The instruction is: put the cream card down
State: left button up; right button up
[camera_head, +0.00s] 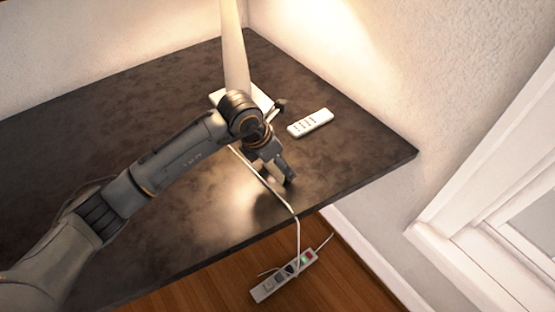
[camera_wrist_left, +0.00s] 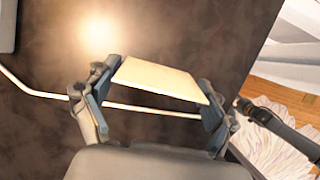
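My left gripper (camera_head: 285,176) reaches over the dark table (camera_head: 130,140), near its front edge. In the left wrist view, the cream card (camera_wrist_left: 160,79) spans the gap between the two fingers of this gripper (camera_wrist_left: 160,92). The fingers meet its opposite ends, so the gripper is shut on it. The gap between card and tabletop is hard to judge. My right gripper is not seen in the head view.
A white cable (camera_head: 282,198) crosses the table under my left gripper and hangs over the edge to a power strip (camera_head: 284,276) on the floor. A white remote (camera_head: 310,123) lies to the right. A lamp (camera_head: 234,55) stands behind. The table's left part is clear.

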pick_arm(q)
jog(key=shift+o, duration=0.5)
jog(key=shift+r, duration=0.1)
jog(key=shift+r, duration=0.2)
jog(key=v, duration=1.1)
jog(key=shift+r+b, duration=0.35)
jog(key=shift+a, duration=0.15)
